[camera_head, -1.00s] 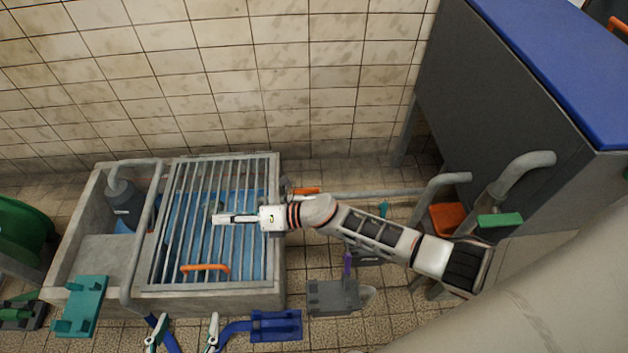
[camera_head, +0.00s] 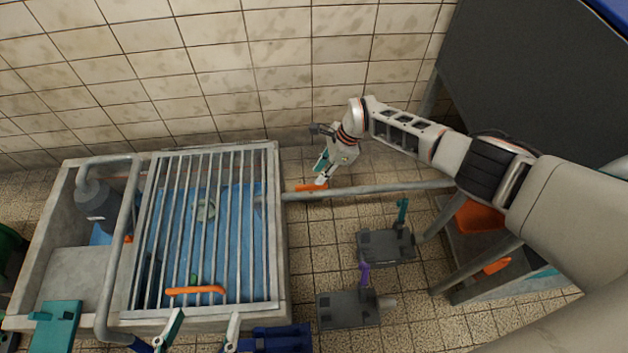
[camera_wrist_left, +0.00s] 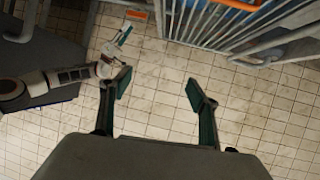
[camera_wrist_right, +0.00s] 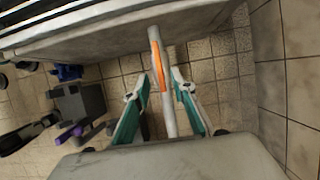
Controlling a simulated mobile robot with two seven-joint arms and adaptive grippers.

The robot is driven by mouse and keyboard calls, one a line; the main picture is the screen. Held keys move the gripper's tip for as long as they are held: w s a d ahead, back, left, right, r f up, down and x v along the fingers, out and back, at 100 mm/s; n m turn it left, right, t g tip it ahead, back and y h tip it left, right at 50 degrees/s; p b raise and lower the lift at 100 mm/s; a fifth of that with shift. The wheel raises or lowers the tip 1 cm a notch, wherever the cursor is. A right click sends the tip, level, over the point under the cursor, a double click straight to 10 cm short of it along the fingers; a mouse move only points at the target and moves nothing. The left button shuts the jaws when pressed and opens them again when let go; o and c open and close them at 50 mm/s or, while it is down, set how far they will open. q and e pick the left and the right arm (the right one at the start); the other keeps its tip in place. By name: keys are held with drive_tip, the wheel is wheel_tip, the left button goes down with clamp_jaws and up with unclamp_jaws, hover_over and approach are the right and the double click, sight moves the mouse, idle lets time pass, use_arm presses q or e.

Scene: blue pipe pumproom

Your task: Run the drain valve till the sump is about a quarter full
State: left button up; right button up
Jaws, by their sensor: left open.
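The concrete sump (camera_head: 283,240) stands at the left under a barred grate (camera_head: 210,150). Blue shows below the bars; I cannot tell how deep the water is. A grey pipe (camera_head: 400,189) leaves its right wall and carries an orange lever (camera_head: 312,188), apparently the drain valve. My right gripper (camera_head: 324,172) is open at the lever. In the right wrist view the orange lever (camera_wrist_right: 157,60) lies in line between my open right fingers (camera_wrist_right: 155,88); contact is unclear. My left gripper (camera_head: 203,322) is open and empty near the sump's front edge, also seen in the left wrist view (camera_wrist_left: 158,88).
An orange handle (camera_head: 196,290) sits on the grate. Grey floor units with a teal lever (camera_head: 402,212) and a purple lever (camera_head: 364,273) stand right of the sump. A grey pump (camera_head: 97,205) stands inside it. A large dark cabinet (camera_head: 540,75) fills the upper right.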

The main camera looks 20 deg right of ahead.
sight(312, 185)
drive_tip(key=x, duration=0.1)
drive_tip(key=b+x, duration=0.1)
drive_tip(key=x, duration=0.1)
drive_tip(key=s+x, duration=0.1)
drive_tip(key=x, duration=0.1)
drive_tip(key=shift+w+d+f+b, duration=0.1)
drive_tip(key=shift+f+b, duration=0.15)
drive_tip(key=shift+b, duration=0.1)
drive_tip(key=shift+w+a+f+b, duration=0.15)
drive_tip(key=shift+a+f+b, duration=0.15)
drive_tip(key=shift+f, duration=0.25)
drive_tip(key=shift+w, duration=0.1)
use_arm(q)
drive_tip(key=d+n, duration=0.1)
drive_tip(key=d, duration=0.1)
drive_tip(key=s+d+f+n, duration=0.1)
drive_tip(key=shift+d+n+h, duration=0.2)
drive_tip(key=shift+n+h, duration=0.1)
use_arm(e)
drive_tip(key=shift+w+r, duration=0.1)
use_arm(q)
drive_tip(key=shift+r, duration=0.1)
use_arm(e)
clamp_jaws()
